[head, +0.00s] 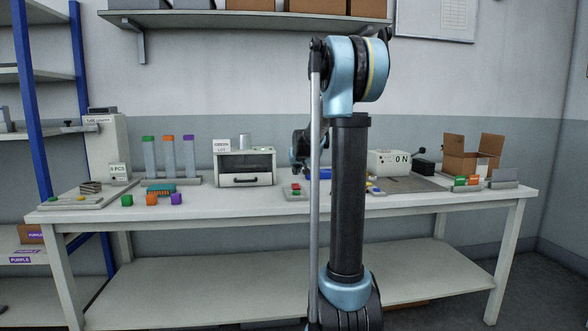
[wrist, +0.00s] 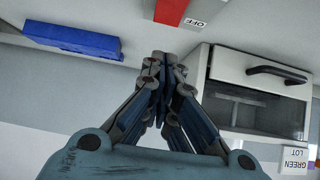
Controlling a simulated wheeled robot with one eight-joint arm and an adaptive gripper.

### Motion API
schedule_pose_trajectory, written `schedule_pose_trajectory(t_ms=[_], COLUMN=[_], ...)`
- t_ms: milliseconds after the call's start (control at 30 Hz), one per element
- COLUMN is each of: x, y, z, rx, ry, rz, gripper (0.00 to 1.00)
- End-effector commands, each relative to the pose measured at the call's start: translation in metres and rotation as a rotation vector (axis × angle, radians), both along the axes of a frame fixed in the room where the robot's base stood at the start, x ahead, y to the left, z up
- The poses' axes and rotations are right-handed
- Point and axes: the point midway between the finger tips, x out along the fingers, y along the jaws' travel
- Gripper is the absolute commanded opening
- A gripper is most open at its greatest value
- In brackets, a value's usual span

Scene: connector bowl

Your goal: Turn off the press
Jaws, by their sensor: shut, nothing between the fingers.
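A white machine marked "ON" (head: 388,163) stands on the bench right of my arm; I cannot tell for sure that it is the press. A small pad with a red and a green part (head: 296,191) lies near the bench's front edge. In the wrist view a red block (wrist: 171,11) with a white "OFF" label (wrist: 194,22) shows at the top. My gripper (wrist: 161,56) is shut and empty, apart from the red block in the picture, with its tips beside the white cabinet. In the head view my arm hides part of the bench.
The white "GREEN LOT" cabinet (head: 245,168), also in the wrist view (wrist: 258,92), is a close obstacle. A blue block (wrist: 71,41) lies at left in the wrist view. Coloured cubes (head: 152,198), tubes (head: 169,158) and an open cardboard box (head: 472,155) stand on the bench (head: 230,203).

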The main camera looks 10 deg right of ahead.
Motion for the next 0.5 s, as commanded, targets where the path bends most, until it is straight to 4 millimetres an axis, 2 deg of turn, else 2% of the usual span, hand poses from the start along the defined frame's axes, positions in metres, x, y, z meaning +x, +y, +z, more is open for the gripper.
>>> schedule_pose_trajectory(t_ms=[100, 300, 500], x=[0.012, 0.015, 0.016], y=[0.0, 0.0, 0.0], z=[-0.01, -0.035, -0.047], rx=[0.0, 0.0, 0.0], ry=[0.0, 0.0, 0.0], rz=[0.0, 0.0, 0.0], gripper=[0.0, 0.0, 0.0])
